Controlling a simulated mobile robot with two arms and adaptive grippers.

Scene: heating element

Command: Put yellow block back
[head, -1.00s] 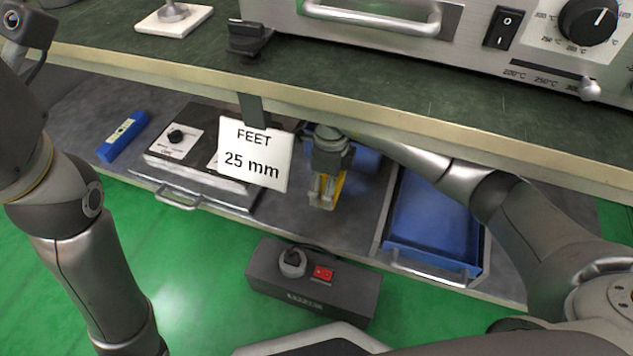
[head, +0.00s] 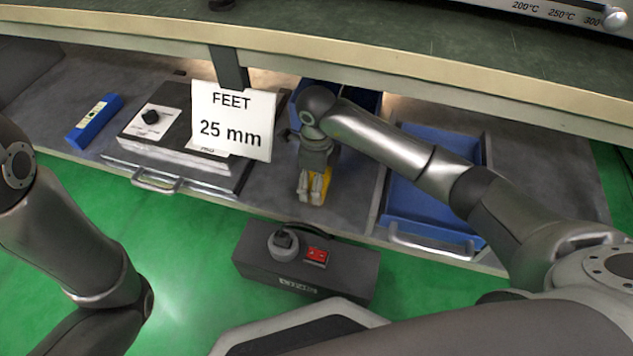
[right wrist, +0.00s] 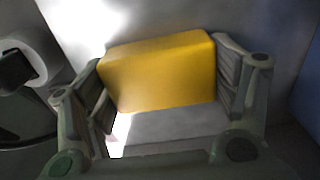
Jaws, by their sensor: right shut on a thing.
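The yellow block (right wrist: 160,70) is between the two fingers of my right gripper (right wrist: 168,90) in the right wrist view, and the gripper is shut on it. In the head view my right gripper (head: 314,188) points down at the lower shelf (head: 345,205), with a strip of the yellow block (head: 328,185) showing beside its fingers. I cannot tell whether the block touches the shelf. My left arm shows at the left of the head view, but its gripper is out of view.
A "FEET 25 mm" sign (head: 232,120) hangs from the upper bench (head: 380,62) left of my right gripper. Blue trays stand behind and to the right (head: 430,205). A dark box with a handle (head: 165,165) and a blue bar (head: 94,120) lie left. A switch box (head: 300,270) is in front.

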